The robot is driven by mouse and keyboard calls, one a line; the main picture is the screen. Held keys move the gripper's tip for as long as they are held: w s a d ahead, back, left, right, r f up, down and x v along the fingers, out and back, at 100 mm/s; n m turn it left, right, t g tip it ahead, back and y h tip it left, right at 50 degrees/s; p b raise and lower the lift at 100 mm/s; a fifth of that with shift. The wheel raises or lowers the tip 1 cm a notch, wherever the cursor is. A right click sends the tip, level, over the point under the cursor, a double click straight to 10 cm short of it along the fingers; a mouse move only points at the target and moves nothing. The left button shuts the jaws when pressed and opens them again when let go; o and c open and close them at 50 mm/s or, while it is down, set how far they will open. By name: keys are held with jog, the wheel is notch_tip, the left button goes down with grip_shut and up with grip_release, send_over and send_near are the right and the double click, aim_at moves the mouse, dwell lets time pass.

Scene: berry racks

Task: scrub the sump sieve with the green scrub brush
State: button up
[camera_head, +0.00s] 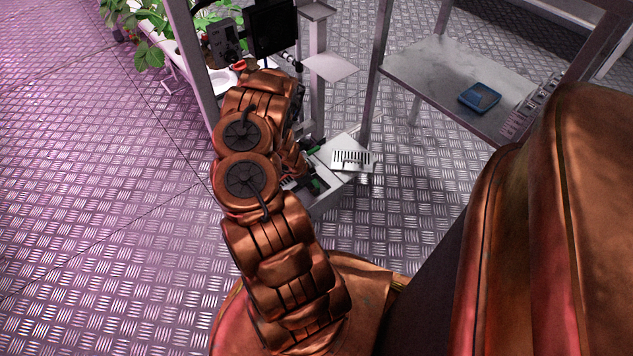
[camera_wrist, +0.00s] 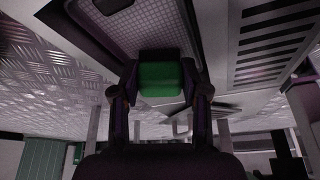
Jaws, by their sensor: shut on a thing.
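My gripper (camera_wrist: 161,80) is shut on the green scrub brush (camera_wrist: 160,76), whose green block shows between the two fingers in the wrist view. A grey fine-mesh panel (camera_wrist: 172,18), which looks like the sump sieve, lies in a dark-walled recess at the top of the wrist view, just beyond the brush. Whether the brush touches the mesh I cannot tell. In the head view, my arm hides most of the gripper over a light grey open box (camera_head: 328,200). A small patch of green (camera_head: 316,184) shows inside it. The sieve is not clear there.
A white slotted plate (camera_head: 352,160) lies at the box's far right side; its slots show in the wrist view (camera_wrist: 270,48). A metal table (camera_head: 425,72) holds a blue tray (camera_head: 480,97). A post (camera_head: 376,70) stands behind the box. Open floor (camera_head: 90,230) lies left.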

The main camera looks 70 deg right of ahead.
jog(key=shift+w+a, duration=0.1)
jog(key=shift+a, duration=0.15)
jog(key=shift+r+p, duration=1.65)
jog(key=shift+r, duration=1.3)
jog(key=shift+r+p, duration=1)
jog(key=shift+r, duration=0.6)
jog(key=shift+f, duration=0.1)
